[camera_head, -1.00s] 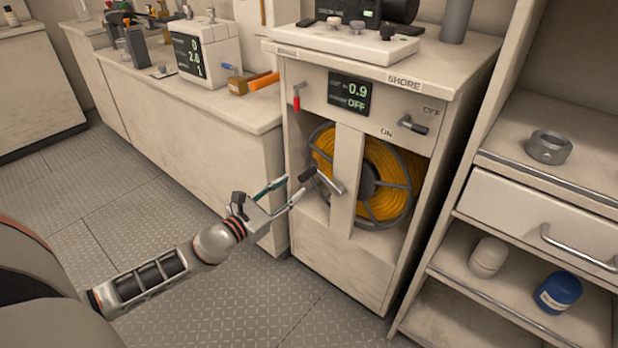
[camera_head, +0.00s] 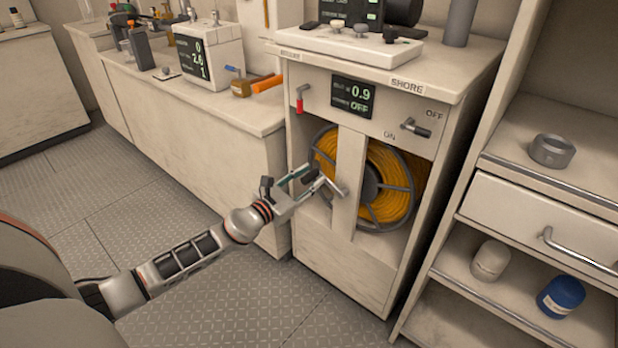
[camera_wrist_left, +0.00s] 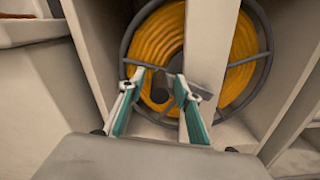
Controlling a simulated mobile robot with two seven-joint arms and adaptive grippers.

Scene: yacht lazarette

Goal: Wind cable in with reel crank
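The cable reel (camera_head: 386,190), wound with orange cable, sits in an open bay of the white cabinet and also shows in the left wrist view (camera_wrist_left: 240,75). Its crank has a dark handle (camera_wrist_left: 160,89) and a grey metal arm (camera_wrist_left: 197,89) in front of the cabinet's upright. My left gripper (camera_head: 314,175) is at the crank. In the left wrist view its fingers (camera_wrist_left: 158,80) are apart, with the handle between them in the picture; contact cannot be told. The fingers partly hide the crank in the head view. My right gripper is not in view.
The panel display (camera_head: 352,97) reads 0.9 and OFF. A switch lever (camera_head: 415,128) sits between ON and OFF labels, and a red-handled lever (camera_head: 299,100) hangs at the panel's left. Shelves with a drawer (camera_head: 540,222) stand right. The floor (camera_head: 110,215) is clear.

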